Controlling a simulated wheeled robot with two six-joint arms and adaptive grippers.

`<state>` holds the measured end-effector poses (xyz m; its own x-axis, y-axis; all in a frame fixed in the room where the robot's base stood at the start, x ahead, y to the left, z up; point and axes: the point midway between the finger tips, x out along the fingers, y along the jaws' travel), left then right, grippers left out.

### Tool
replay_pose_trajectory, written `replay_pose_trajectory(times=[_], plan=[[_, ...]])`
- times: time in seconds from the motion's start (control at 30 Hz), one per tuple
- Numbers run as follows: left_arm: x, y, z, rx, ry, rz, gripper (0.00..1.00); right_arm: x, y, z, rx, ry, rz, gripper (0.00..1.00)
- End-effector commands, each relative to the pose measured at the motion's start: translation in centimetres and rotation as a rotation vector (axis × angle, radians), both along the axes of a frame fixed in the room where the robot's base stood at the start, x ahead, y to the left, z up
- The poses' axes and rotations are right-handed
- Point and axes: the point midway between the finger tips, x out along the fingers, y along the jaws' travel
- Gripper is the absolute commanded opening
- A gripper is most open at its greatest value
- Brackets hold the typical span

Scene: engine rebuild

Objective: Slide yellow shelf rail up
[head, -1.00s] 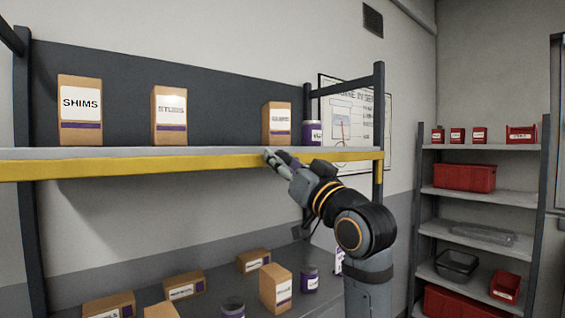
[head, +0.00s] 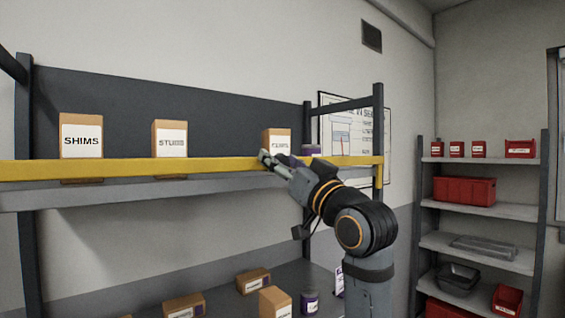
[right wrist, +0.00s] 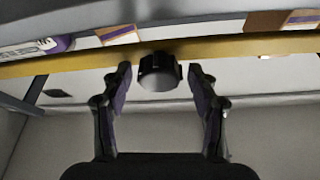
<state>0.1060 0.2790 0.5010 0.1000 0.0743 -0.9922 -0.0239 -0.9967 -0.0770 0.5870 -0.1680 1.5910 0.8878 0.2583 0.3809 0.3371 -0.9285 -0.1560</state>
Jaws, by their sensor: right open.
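The yellow shelf rail (head: 120,168) runs along the front of the upper grey shelf, its top edge above the shelf surface, crossing in front of the lower parts of the boxes. My right gripper (head: 268,157) is at the rail's right part, in front of a small box. In the right wrist view the rail (right wrist: 225,48) crosses beyond the open fingers of my right gripper (right wrist: 160,72). A dark round piece (right wrist: 158,70) shows between the fingertips, and I cannot tell whether they touch it. My left gripper is not in view.
On the upper shelf stand a SHIMS box (head: 81,130), a STUDS box (head: 169,137), another box (head: 276,140) and a purple jar (head: 311,150). Boxes and a jar sit on the lower shelf. A rack with red bins (head: 465,190) stands at right.

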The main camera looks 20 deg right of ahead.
Motion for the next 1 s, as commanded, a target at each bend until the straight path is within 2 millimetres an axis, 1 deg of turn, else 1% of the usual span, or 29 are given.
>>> replay_pose_trajectory(times=[0.1,0.2,0.27,0.37,0.4,0.57,0.7,0.8,1.0], plan=[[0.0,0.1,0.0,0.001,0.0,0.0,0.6,-0.1,-0.1,-0.2,0.0,0.001,-0.001,0.6],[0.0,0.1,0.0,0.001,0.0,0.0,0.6,-1.0,-0.4,-0.6,-0.003,0.002,-0.003,0.6],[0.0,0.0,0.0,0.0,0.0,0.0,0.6,-2.1,-0.8,-1.0,-0.003,0.0,-0.005,0.6],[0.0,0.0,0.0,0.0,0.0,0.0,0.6,-4.5,-1.5,-2.1,-0.007,-0.001,-0.008,0.6],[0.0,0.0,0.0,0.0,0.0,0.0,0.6,-5.6,-1.7,-2.6,-0.01,0.0,-0.007,0.6],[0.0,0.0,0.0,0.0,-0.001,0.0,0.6,-8.4,-2.6,-3.7,-0.011,0.0,-0.009,0.6],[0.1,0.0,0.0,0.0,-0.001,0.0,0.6,-9.5,-3.1,-4.1,-0.004,-0.003,-0.011,0.6],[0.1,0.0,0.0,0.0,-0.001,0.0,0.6,-10.1,-3.2,-4.4,-0.002,-0.002,-0.007,0.6],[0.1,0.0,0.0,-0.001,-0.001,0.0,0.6,-10.6,-3.1,-4.6,0.0,0.001,0.0,0.6]])
